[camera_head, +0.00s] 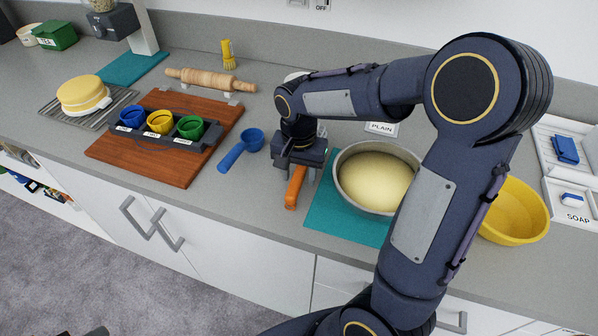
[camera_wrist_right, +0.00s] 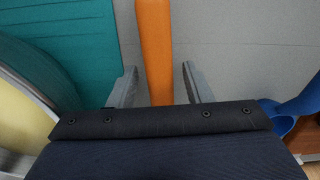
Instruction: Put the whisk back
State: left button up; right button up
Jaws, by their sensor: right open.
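The whisk shows as an orange handle (camera_head: 295,187) lying on the grey counter, left of the teal mat. Its other end is hidden under my right gripper (camera_head: 293,170) in the head view. In the right wrist view the orange handle (camera_wrist_right: 154,45) runs between the two grey fingers of the right gripper (camera_wrist_right: 158,75). The fingers are open, one on each side of the handle, with visible gaps. My left gripper does not show.
A bowl of dough (camera_head: 375,180) stands on the teal mat (camera_head: 326,216) just right of the whisk. A blue scoop (camera_head: 231,156) lies to the left. A wooden board (camera_head: 150,165) holds a rack of coloured cups. A yellow bowl (camera_head: 515,211) stands right of my arm.

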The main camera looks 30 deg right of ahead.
jog(key=shift+f, duration=0.25)
jog(key=r, duration=0.7)
jog(key=shift+w+a, duration=0.15)
jog(key=shift+a, duration=0.1)
jog(key=shift+r, duration=0.3)
jog(key=shift+s+r, duration=0.25)
jog(key=shift+s, duration=0.05)
jog(key=s+a+n+t+y, duration=0.2)
jog(key=s+n, duration=0.1)
jog(key=s, duration=0.5)
jog(key=s+a+f+n+t+y, duration=0.1)
jog(key=s+a+n+t, duration=0.1)
jog(key=s, duration=0.7)
jog(key=n+t, duration=0.1)
jog(key=n, duration=0.1)
jog(key=shift+f+n+t+y, duration=0.3)
jog(key=shift+y, duration=0.1)
jog(key=shift+s+a, duration=0.1)
